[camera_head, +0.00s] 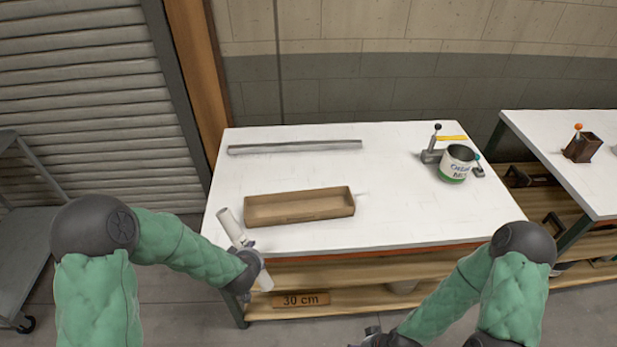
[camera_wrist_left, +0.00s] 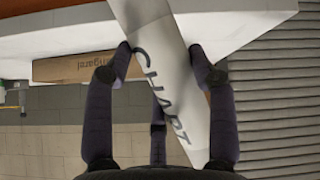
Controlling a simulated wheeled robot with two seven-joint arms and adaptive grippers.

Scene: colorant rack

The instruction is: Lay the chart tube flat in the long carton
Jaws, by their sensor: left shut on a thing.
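The chart tube (camera_head: 232,228) is a white cylinder marked "CHART" in the left wrist view (camera_wrist_left: 165,80). My left gripper (camera_head: 250,260) is shut on it; its fingers (camera_wrist_left: 162,55) close around the tube. The tube is tilted at the table's left front corner, apart from the carton, its upper end left of the carton. The long carton (camera_head: 302,214) is a brown, open-topped, empty box near the table's front edge; its side shows in the left wrist view (camera_wrist_left: 80,69). My right gripper (camera_head: 373,337) is low at the bottom edge, mostly cut off, its fingers unclear.
The white table (camera_head: 370,180) has free room around the carton. A grey metal rail (camera_head: 295,147) lies behind it. A labelled can (camera_head: 457,165) and a clamp-like fixture (camera_head: 432,155) stand at right. A shelf with a "30 cm" plate (camera_head: 301,299) is below. A grey cart (camera_head: 28,250) stands left.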

